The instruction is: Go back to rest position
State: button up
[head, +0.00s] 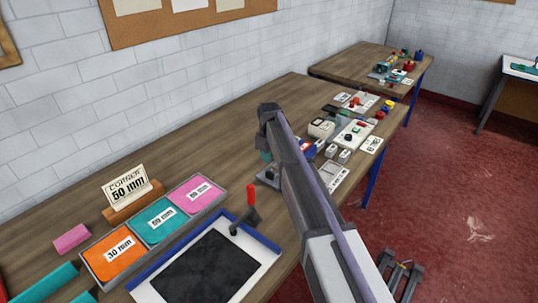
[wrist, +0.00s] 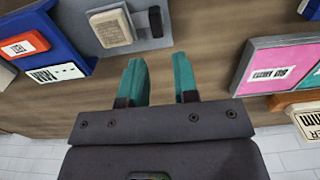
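My gripper shows in the wrist view (wrist: 160,72), with two teal fingers apart and bare tabletop between them; it is open and empty. In the head view my arm crosses the middle of the picture and its end is over the wooden bench (head: 225,130). There the gripper is mostly hidden by the arm, with only a bit of teal showing. Height above the bench is hard to tell.
A tray holds orange (head: 115,252), teal (head: 160,220) and pink (head: 197,193) sections, beside a "50 mm" sign (head: 130,188). A blue-edged tray with a dark sheet (head: 205,265) and red-handled lever (head: 251,195) lies in front. Controls (head: 355,133) crowd the right end.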

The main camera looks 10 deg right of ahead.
jog(key=shift+r, duration=0.45)
jog(key=s+d+m, duration=0.2)
jog(key=s+m, duration=0.1)
jog(key=s, duration=0.8)
jog(key=s+d+m, duration=0.3)
jog(key=s, duration=0.9)
jog(key=s+d+m, duration=0.2)
jog(key=s+m, duration=0.1)
jog(key=s, duration=0.8)
jog(key=shift+s+d, duration=0.15)
jog(key=shift+d, duration=0.15)
